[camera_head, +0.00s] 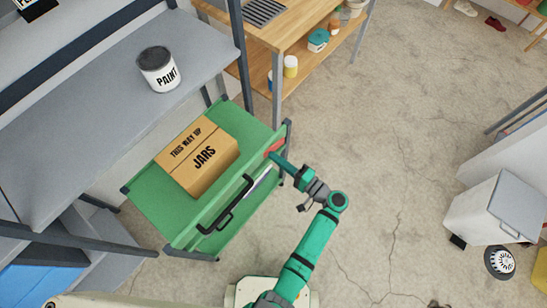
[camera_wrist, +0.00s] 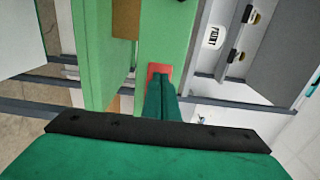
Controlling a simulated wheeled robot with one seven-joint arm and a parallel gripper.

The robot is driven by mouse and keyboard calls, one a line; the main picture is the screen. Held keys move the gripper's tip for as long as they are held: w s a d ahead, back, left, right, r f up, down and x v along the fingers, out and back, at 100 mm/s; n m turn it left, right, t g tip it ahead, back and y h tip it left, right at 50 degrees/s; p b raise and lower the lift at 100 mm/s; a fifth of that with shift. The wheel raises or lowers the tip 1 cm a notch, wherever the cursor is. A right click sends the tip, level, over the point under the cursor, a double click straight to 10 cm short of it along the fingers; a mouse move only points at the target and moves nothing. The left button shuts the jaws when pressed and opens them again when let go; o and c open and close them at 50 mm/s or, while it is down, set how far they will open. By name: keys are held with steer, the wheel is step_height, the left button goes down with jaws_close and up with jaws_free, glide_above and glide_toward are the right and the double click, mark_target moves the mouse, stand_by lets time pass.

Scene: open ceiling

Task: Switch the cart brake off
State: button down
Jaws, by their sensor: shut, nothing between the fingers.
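The green cart (camera_head: 150,213) stands below the grey shelf with a black handle (camera_head: 226,205) on its front side. A red part (camera_head: 274,146), which looks like the brake, sits near the cart's right corner. It also shows in the wrist view (camera_wrist: 159,68), set against a green panel. My gripper (camera_head: 273,155) is shut and empty, with its fingertips right at the red part. In the wrist view the closed fingers (camera_wrist: 156,80) overlap its lower edge. I cannot tell whether they touch it. The brake's setting cannot be read.
A cardboard box (camera_head: 208,172) marked JARS rests on the cart. A paint can (camera_head: 158,69) stands on the grey shelf (camera_head: 90,100). A wooden workbench (camera_head: 288,25) is behind the cart. A white bin (camera_head: 495,208) is at right. The concrete floor (camera_head: 400,130) between is clear.

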steer(key=shift+s+a, duration=0.15)
steer(key=shift+a, duration=0.35)
steer(key=shift+d, duration=0.1)
steer(key=s+a+v, duration=0.1)
steer(key=s+v, duration=0.1)
steer(key=v, duration=1.1)
steer(key=shift+s, duration=0.1)
steer(key=shift+s, duration=0.15)
